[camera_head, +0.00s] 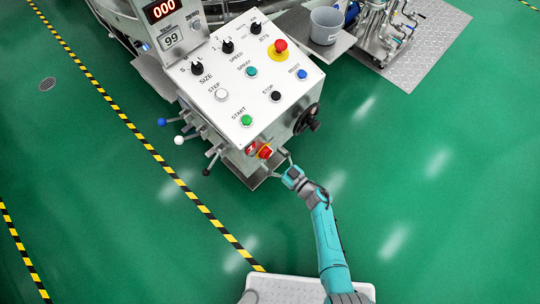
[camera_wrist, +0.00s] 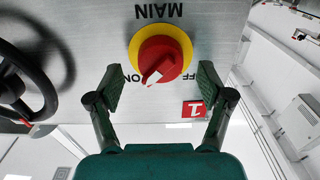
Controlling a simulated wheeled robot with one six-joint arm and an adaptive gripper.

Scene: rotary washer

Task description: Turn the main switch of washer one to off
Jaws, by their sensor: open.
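The main switch is a red knob on a yellow disc (camera_wrist: 160,58), on the washer's grey panel under the upside-down word MAIN. A red tag with a 1 (camera_wrist: 194,109) is at the lower right of the switch. In the head view the switch (camera_head: 265,151) is low on the side of the control box. My gripper (camera_wrist: 159,88) is open, with one finger on each side below the knob and nothing between them; it also shows in the head view (camera_head: 286,162), just right of the switch.
A black handwheel (camera_wrist: 28,78) is on the left in the wrist view; it also shows in the head view (camera_head: 307,119). Levers with ball ends (camera_head: 180,139) stick out left of the box. Buttons cover the sloped top panel (camera_head: 225,107). Green floor to the right is clear.

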